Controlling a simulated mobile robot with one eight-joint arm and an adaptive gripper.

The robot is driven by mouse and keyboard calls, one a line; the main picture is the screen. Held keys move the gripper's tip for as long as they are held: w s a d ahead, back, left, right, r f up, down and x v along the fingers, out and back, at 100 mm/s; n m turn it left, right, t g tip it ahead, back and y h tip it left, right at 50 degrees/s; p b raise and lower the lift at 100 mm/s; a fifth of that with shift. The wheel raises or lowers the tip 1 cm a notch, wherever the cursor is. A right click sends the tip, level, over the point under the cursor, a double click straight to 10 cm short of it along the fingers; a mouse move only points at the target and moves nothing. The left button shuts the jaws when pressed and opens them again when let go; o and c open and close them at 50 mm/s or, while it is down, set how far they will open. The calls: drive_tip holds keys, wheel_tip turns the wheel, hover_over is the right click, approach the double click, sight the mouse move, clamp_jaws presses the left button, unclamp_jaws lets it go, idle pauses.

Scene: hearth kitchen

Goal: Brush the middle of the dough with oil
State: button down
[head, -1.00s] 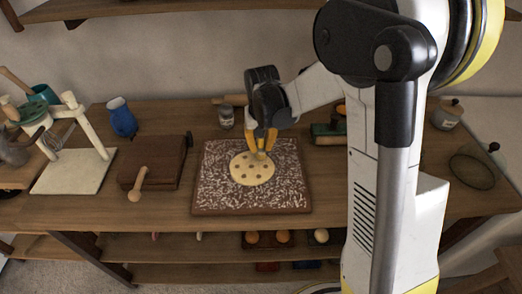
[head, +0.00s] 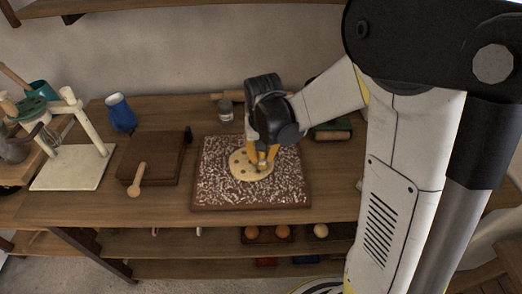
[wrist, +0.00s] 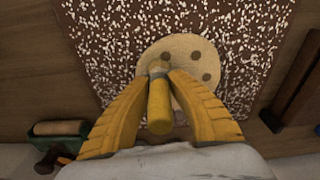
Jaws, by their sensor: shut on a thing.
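The dough (head: 240,165) is a flat, pale round with several dark spots, lying on a brown board flecked with white (head: 222,194). In the wrist view the dough (wrist: 205,52) shows beyond my fingertips, its near part hidden by them. My gripper (head: 262,163) points down over the right part of the dough. In the wrist view my gripper (wrist: 160,85) is shut on a yellow cylindrical handle (wrist: 160,108) with a grey band at its far end.
A brown wooden box (head: 152,158) with a wooden knob tool (head: 138,180) stands left of the board. A glass jar (head: 225,110) and a blue cup (head: 121,114) stand behind. A green block with a roller (head: 332,131) is at right. The front table strip is clear.

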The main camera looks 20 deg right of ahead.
drive_tip(key=shift+s+a, duration=0.2)
drive_tip(key=shift+s, duration=0.6)
drive_tip(key=shift+w+d+b, duration=0.1)
drive_tip(key=shift+w+d, duration=0.25)
drive_tip(key=shift+w, duration=0.9)
drive_tip(key=shift+w+d+b, duration=0.1)
drive_tip(key=shift+w+d, duration=0.2)
drive_tip(key=shift+w, duration=0.95)
drive_tip(key=shift+w+d+b, duration=0.1)
drive_tip(key=shift+w+d, duration=0.25)
drive_tip(key=shift+w, duration=0.9)
drive_tip(key=shift+w+a, duration=0.2)
drive_tip(key=shift+a, duration=0.6)
drive_tip(key=shift+w+a, duration=0.15)
drive_tip(key=shift+a, duration=0.65)
drive_tip(key=shift+s+a, duration=0.35)
drive_tip(key=shift+s, duration=0.85)
drive_tip(key=shift+s+a, duration=0.3)
drive_tip(key=shift+s, duration=0.95)
drive_tip(key=shift+s+a, duration=0.35)
drive_tip(key=shift+s, duration=0.85)
